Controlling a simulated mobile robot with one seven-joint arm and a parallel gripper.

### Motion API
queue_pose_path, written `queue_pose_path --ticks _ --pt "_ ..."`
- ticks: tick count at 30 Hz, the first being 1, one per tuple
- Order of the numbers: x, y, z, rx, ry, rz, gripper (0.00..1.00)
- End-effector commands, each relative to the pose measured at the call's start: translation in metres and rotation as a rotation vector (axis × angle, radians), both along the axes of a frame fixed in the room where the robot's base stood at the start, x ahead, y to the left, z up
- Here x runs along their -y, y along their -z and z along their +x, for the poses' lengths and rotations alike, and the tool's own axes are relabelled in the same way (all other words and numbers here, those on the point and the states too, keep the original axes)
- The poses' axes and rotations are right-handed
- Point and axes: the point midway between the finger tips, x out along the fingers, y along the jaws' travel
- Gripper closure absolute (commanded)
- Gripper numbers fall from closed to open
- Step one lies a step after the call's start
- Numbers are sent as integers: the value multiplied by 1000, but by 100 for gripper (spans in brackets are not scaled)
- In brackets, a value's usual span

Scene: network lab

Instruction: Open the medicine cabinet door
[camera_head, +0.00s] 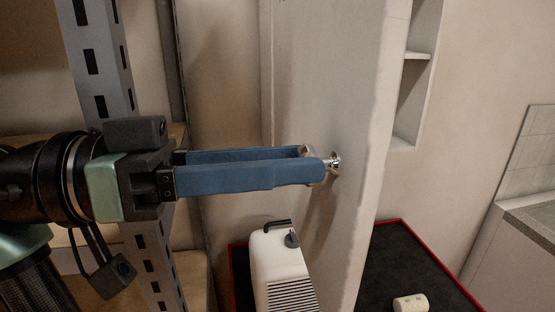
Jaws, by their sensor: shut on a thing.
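The medicine cabinet door (347,80) is a pale panel that stands out toward me in the middle of the view. Shelf compartments of the cabinet (416,100) show to its right, so the door looks at least partly open. A small shiny metal knob (334,162) sits on the door's left face. My gripper (314,166), with long blue fingers, reaches in from the left and is shut on the knob at its fingertips. The door's hinge and most of the cabinet inside are hidden.
A white appliance with a black handle (277,268) stands below my fingers on a dark, red-edged surface (393,257). A small cream cylinder (410,303) lies at the lower right. A perforated metal shelf post (104,60) stands close behind my arm. A counter (537,215) is at far right.

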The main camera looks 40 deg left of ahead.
Motion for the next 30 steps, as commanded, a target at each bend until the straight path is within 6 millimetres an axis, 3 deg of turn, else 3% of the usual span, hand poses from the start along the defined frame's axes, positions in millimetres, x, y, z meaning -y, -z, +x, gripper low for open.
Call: queue_pose_path --ticks 8,9,14,24,30 --pt "0 0 0 -1 0 0 100" --pt "0 0 0 -1 0 0 56" --pt "0 0 0 -1 0 1 28" --pt "-2 0 -2 0 -1 0 28" --pt "-21 2 -23 1 -4 0 28"
